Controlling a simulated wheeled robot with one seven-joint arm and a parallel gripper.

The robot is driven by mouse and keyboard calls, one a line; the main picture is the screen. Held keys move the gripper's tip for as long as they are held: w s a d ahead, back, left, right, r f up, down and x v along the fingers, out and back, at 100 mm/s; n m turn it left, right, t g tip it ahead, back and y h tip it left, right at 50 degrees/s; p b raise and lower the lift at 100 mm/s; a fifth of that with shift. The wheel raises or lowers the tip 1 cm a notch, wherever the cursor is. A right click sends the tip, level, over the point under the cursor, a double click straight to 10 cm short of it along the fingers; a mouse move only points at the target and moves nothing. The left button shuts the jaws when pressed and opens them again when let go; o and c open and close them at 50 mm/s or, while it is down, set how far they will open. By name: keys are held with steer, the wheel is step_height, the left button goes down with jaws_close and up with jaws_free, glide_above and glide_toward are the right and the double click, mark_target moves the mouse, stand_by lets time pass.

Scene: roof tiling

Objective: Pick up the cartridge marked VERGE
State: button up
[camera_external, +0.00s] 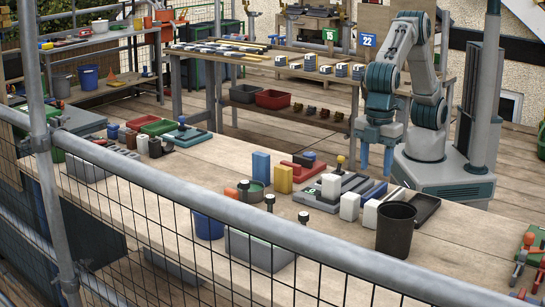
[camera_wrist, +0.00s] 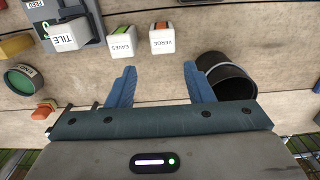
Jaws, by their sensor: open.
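The cartridge marked VERGE (camera_wrist: 162,41) is a white block with an orange stripe on top. In the wrist view it stands on the bench at top centre, just beyond the gap between my fingers. In the external view it looks like the white block (camera_external: 370,214) left of the black bin. My gripper (camera_wrist: 160,68) is open and empty, its blue fingers apart. In the external view my gripper (camera_external: 376,167) hangs above the bench's far side, pointing down. Left of VERGE is a similar white cartridge marked EAVES (camera_wrist: 122,45) with a green stripe, standing apart from it.
A black bin (camera_external: 396,230) stands close to VERGE; it is right of my fingers in the wrist view (camera_wrist: 231,80). A white block marked TILE (camera_wrist: 68,38) sits on a grey tray. Blue (camera_external: 261,166) and yellow (camera_external: 283,179) blocks stand farther left. A railing (camera_external: 200,195) crosses the foreground.

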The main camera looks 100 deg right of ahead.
mark_target(373, 213)
steer(key=f, duration=0.9)
steer(key=shift+s+a, duration=0.15)
steer(key=shift+a, duration=0.2)
steer(key=shift+d+f+p, duration=0.15)
steer(key=shift+f+p, duration=0.05)
steer(key=shift+f, duration=1.15)
steer(key=shift+d+f+p, duration=0.1)
steer(key=shift+f+p, duration=0.1)
steer(key=shift+f, duration=1.1)
steer(key=c, duration=0.8)
